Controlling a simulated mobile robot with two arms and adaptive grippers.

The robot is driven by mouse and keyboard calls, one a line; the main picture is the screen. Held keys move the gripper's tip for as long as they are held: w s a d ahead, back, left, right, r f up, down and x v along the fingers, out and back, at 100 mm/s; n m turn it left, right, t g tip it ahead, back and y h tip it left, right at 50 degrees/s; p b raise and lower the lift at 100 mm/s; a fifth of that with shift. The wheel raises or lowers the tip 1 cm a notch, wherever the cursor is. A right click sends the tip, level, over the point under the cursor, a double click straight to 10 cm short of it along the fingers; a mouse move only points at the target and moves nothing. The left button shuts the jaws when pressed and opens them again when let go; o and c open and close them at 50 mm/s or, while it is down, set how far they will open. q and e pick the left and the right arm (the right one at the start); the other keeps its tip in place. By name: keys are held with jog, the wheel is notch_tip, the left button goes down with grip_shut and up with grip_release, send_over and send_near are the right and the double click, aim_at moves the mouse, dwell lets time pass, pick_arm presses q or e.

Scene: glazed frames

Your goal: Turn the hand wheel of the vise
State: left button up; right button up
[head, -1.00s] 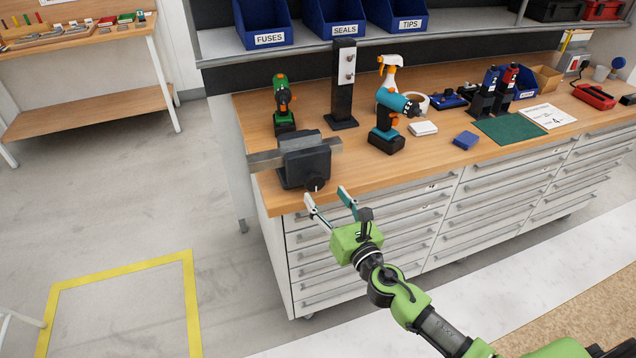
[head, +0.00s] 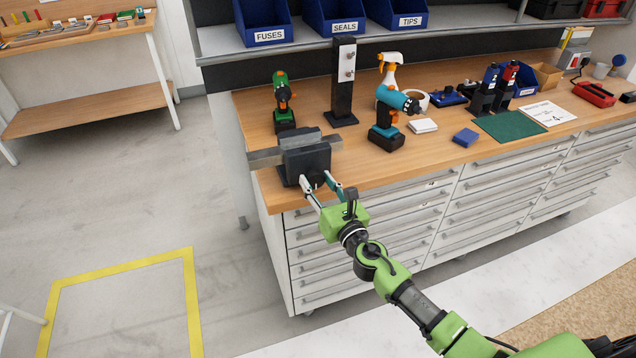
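The vise (head: 306,160) is a dark grey block with lighter metal jaws, at the front left corner of the wooden workbench. Its small black hand wheel (head: 315,178) is on the front face, low down, and partly hidden by my fingers. My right gripper (head: 316,178) reaches up to it from the front right. Any small gap there is too small to see. My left gripper is not in view.
On the workbench (head: 364,178), a green drill (head: 283,100), a black stand (head: 343,85) and a teal drill (head: 390,118) stand behind and right of the vise. Drawers (head: 375,225) fill the bench front.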

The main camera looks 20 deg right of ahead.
jog(key=m+b, duration=0.2)
jog(key=shift+f+m, duration=0.2)
jog(key=shift+m, duration=0.2)
jog(key=m+b, duration=0.2)
jog(key=m, duration=0.2)
jog(key=shift+m+t+b, duration=0.3)
jog(key=shift+b, duration=0.05)
jog(key=m+b, duration=0.1)
jog(key=m, duration=0.3)
jog(key=shift+f+m+h+b, duration=0.15)
jog(key=shift+m+h+b, duration=0.15)
jog(key=shift+m+b, duration=0.1)
jog(key=m, duration=0.4)
jog(key=shift+t+h+b, duration=0.3)
jog(key=shift+b, duration=0.1)
jog(key=m, duration=0.4)
jog(key=shift+h, duration=0.3)
jog(key=m, duration=0.3)
jog(key=shift+a+f+m, duration=0.1)
jog(key=shift+m, duration=0.3)
jog(key=m+h+p, duration=0.1)
jog(key=m, duration=0.3)
jog(key=shift+a+f+m, duration=0.1)
jog(key=shift+m, duration=0.3)
jog(key=shift+f+m+p, duration=0.1)
jog(key=shift+m+p, duration=0.55)
jog(key=shift+m, duration=0.75)
